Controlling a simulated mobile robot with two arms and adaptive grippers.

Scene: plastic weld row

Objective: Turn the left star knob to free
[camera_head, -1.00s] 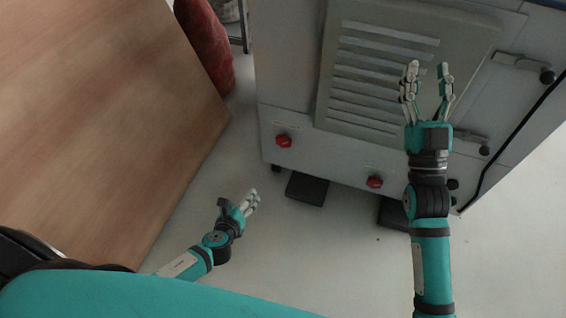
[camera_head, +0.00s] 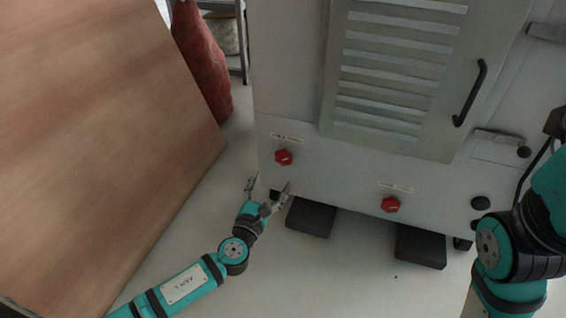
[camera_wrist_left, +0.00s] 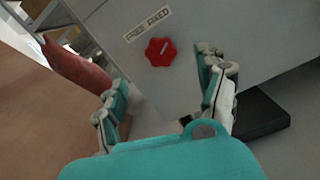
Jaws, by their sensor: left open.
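The left star knob (camera_head: 283,157) is red and sits low on the left of the grey machine's front, under a small label. In the left wrist view the knob (camera_wrist_left: 160,52) shows a white mark toward its upper right, and the label (camera_wrist_left: 147,25) above reads FREE on the left and FIXED on the right. My left gripper (camera_head: 269,184) is open just below the knob, fingers spread and apart from it. In the left wrist view the knob lies ahead, beyond and between the fingertips. My right gripper is out of view; only its arm shows at the right.
A second red knob (camera_head: 391,205) is farther right on the machine. Black foot blocks (camera_head: 311,217) stand under the machine's lower edge. A wooden panel (camera_head: 90,130) fills the left, with a red sack-like object (camera_head: 203,65) behind it. Light floor is clear in front.

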